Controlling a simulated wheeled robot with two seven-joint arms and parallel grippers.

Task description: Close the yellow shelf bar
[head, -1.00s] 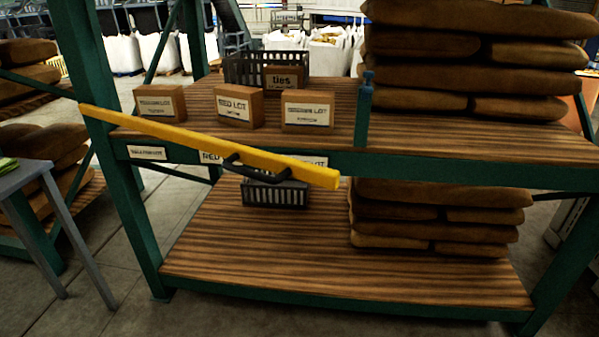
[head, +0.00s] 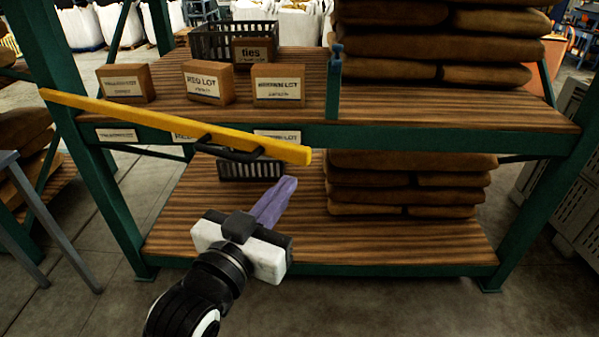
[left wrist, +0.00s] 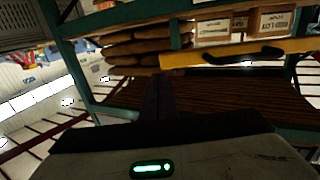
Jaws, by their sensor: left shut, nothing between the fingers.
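The yellow shelf bar (head: 150,118) stands out in front of the green rack. Its left end is by the left post and its free right end (head: 300,155) hangs in front of the upper shelf's edge, clear of the short green post (head: 334,85). A black handle (head: 228,150) is on its lower side. My left gripper (head: 280,195) is shut and empty, with purplish fingers pointing up and right, below the bar's free end in the picture and apart from it. The left wrist view also shows the bar (left wrist: 215,58) and handle (left wrist: 262,54). My right gripper is not in view.
Boxes with labels (head: 208,83) and a dark crate (head: 205,40) stand on the upper shelf. Brown sacks (head: 440,50) are stacked at the right on both shelves. A grey table (head: 8,160) stands at the left. The lower shelf (head: 200,215) has free room.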

